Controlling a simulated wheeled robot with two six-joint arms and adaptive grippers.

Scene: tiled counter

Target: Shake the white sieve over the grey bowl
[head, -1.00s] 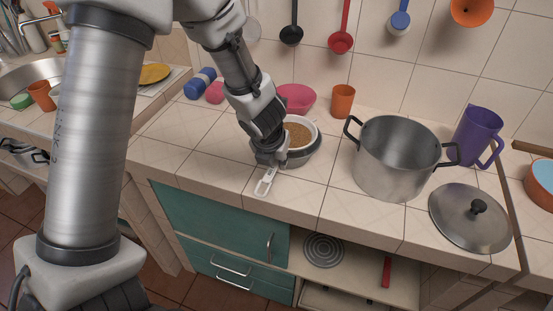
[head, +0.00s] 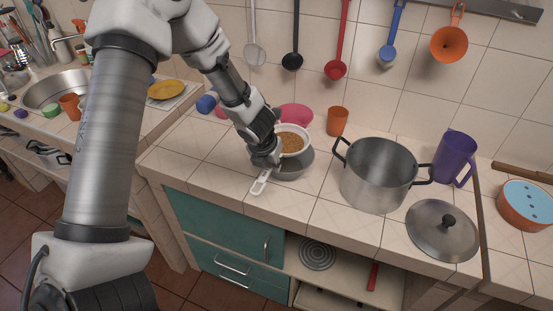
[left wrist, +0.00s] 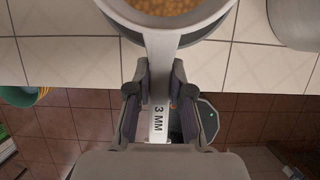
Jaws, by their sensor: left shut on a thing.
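The white sieve (head: 294,139) holds brown grainy contents and is above the grey bowl (head: 296,168) on the counter. My left gripper (head: 265,160) is shut on the sieve's handle (head: 260,184), whose end sticks out toward the counter's front edge. In the left wrist view, the gripper (left wrist: 160,95) clasps the handle marked "3 MM", with the sieve's rim (left wrist: 172,38) at the top. The grey bowl is partly hidden beneath the sieve, and I cannot tell whether they touch. My right gripper is not in view.
A steel pot (head: 379,190) stands right of the bowl, with its lid (head: 442,238) beside it. An orange cup (head: 337,121), a pink bowl (head: 297,114) and a purple jug (head: 455,158) stand behind. Ladles hang on the wall. The counter in front is clear.

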